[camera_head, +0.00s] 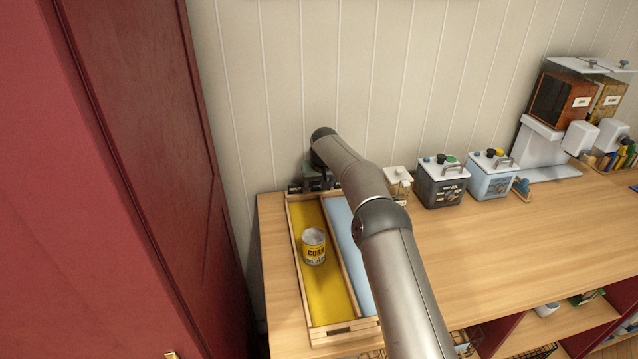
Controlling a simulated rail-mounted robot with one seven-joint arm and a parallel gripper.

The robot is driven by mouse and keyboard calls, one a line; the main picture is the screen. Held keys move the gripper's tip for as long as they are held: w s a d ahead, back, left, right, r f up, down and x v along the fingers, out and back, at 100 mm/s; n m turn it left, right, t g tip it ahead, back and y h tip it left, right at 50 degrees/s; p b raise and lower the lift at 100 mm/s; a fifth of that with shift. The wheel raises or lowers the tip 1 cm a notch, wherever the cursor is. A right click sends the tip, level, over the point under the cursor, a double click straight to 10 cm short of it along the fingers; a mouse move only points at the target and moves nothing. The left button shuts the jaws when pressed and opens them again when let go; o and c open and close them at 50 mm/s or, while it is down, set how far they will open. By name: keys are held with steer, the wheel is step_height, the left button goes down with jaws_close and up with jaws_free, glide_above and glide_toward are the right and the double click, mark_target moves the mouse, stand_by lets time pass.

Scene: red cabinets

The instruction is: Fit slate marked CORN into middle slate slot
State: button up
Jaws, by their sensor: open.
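My gripper (319,168) is at the far end of my arm, low beside the wall at the back of the wooden counter. It is open, but its fingers are small and hard to make out. Dark blocks with small pale labels (295,188) stand at the counter's back left, right by my gripper. They may be slates or their holder. I cannot read the labels, and my arm hides part of this spot. No slate marked CORN can be made out. A yellow can marked CORN (314,247) stands upright in the tray's yellow compartment.
The wooden tray (345,329) has a yellow left lane and an empty-looking blue right lane (347,230). A small cream box (398,184), a dark box (443,183) and a light blue box (491,177) stand along the wall. The right counter (520,235) is clear. A red cabinet (110,190) stands left.

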steer(key=b+v, duration=0.2)
steer(key=v, duration=1)
steer(key=shift+r+b, duration=0.3)
steer(key=s+d+r+g+h, duration=0.1)
steer(key=s+d+r, duration=0.2)
steer(key=s+d, duration=0.55)
steer(key=s+d+r+g+h, duration=0.15)
steer(key=s+d, duration=0.25)
steer(key=s, duration=0.9)
steer(key=s+d+f+m, duration=0.1)
steer(key=s+d+f, duration=0.2)
steer(key=s, duration=1.1)
steer(key=s+d+f+m+g+y, duration=0.1)
steer(key=s+d+f, duration=0.3)
steer(key=s, duration=1.1)
steer(key=shift+s+d+f+m, duration=0.25)
steer(key=shift+d+m, duration=0.45)
steer(key=shift+d, duration=0.45)
